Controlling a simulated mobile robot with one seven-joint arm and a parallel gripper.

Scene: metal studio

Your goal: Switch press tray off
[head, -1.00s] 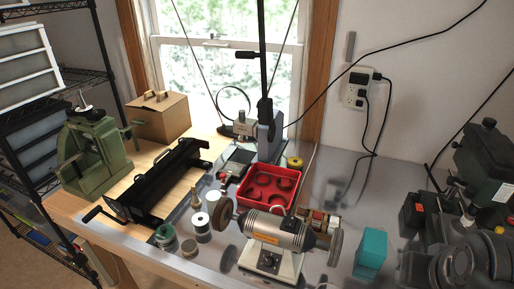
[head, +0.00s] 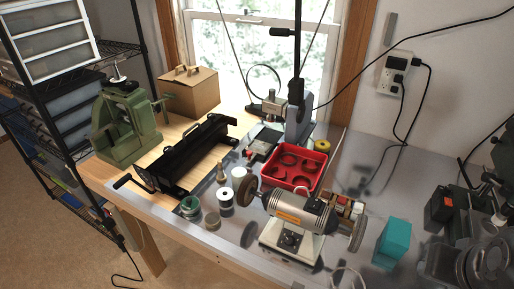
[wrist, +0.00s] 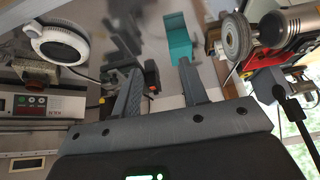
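A red tray (head: 290,184) with round pieces in it sits on the metal bench, in front of a tall black-and-grey stand (head: 299,110). A green press (head: 128,120) stands at the left on the wooden part of the bench. No switch marked as the press tray's can be made out. My gripper (wrist: 160,68) shows in the wrist view with its two grey fingers apart and nothing between them. A teal block (wrist: 179,36) lies beyond the fingertips in that view. My gripper is not in the head view.
A bench grinder (head: 292,222), spools (head: 226,200) and the teal block (head: 393,243) stand along the front of the bench. A black crank machine (head: 190,155) lies at left. A wall outlet (head: 393,72) has cables. A wire shelf (head: 60,110) stands at far left.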

